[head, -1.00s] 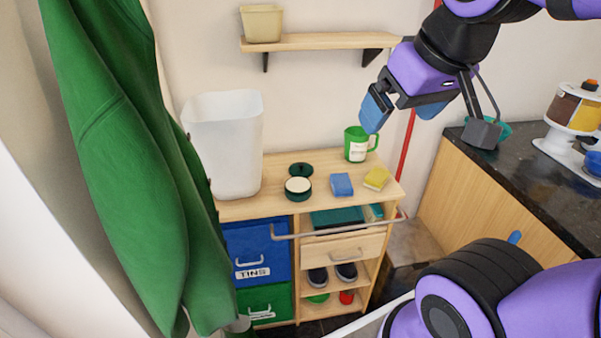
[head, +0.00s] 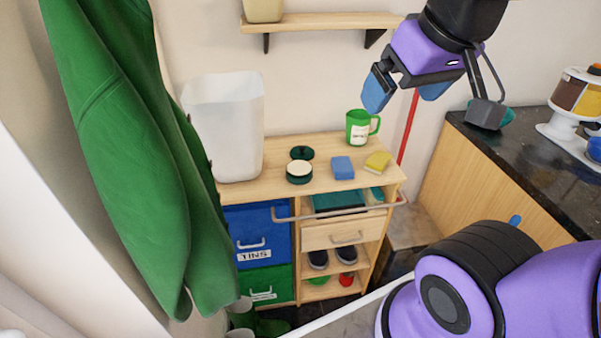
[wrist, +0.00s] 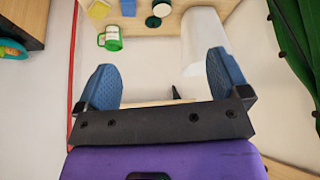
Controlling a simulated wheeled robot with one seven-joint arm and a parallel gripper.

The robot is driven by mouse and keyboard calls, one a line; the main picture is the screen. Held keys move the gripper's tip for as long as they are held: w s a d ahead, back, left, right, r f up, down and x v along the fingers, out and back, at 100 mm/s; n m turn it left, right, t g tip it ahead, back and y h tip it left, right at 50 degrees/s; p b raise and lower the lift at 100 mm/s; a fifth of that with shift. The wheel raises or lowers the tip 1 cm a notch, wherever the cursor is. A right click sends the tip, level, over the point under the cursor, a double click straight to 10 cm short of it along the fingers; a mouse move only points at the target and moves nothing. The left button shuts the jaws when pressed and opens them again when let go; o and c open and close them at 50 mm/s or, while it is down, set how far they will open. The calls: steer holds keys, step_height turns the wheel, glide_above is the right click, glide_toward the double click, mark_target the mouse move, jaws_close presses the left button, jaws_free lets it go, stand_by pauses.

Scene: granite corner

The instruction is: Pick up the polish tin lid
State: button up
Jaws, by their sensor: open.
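The polish tin lid (head: 301,153) is a small, round, dark green disc with a knob. It lies on the wooden cabinet top just behind the open tin (head: 299,172), which shows a cream-coloured inside. In the wrist view the lid (wrist: 153,21) and the tin (wrist: 162,8) are near the top edge. My gripper (head: 406,92) is open and empty, its blue pads wide apart. It is high up, to the right of the lid and well away from it. The pads also show in the wrist view.
A white bin (head: 224,130) stands left of the lid. A blue sponge (head: 342,167), a yellow sponge (head: 377,162) and a green mug (head: 358,128) stand to the right. A wooden shelf (head: 325,22) is on the wall above. A green coat (head: 125,150) hangs at left.

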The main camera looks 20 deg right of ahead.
steer(key=c, duration=0.3)
steer(key=shift+w+r, duration=0.15)
steer(key=shift+w, duration=0.15)
steer(key=c, duration=0.4)
steer(key=shift+g+h, duration=0.3)
steer(key=shift+g, duration=0.4)
steer(key=w, duration=0.4)
steer(key=w+r, duration=0.1)
steer(key=w, duration=0.7)
steer(key=shift+w+d+r, duration=0.2)
steer(key=shift+w+d, duration=0.1)
steer(key=shift+c, duration=0.5)
steer(key=n+g, duration=0.2)
steer(key=g, duration=0.2)
glide_above(302, 147)
steer(key=f, duration=3.8)
steer(key=shift+w+a, duration=0.2)
steer(key=shift+s+d+f, duration=0.15)
steer(key=shift+f, duration=1.2)
steer(key=shift+s+d+f, duration=0.1)
steer(key=shift+f, duration=1.2)
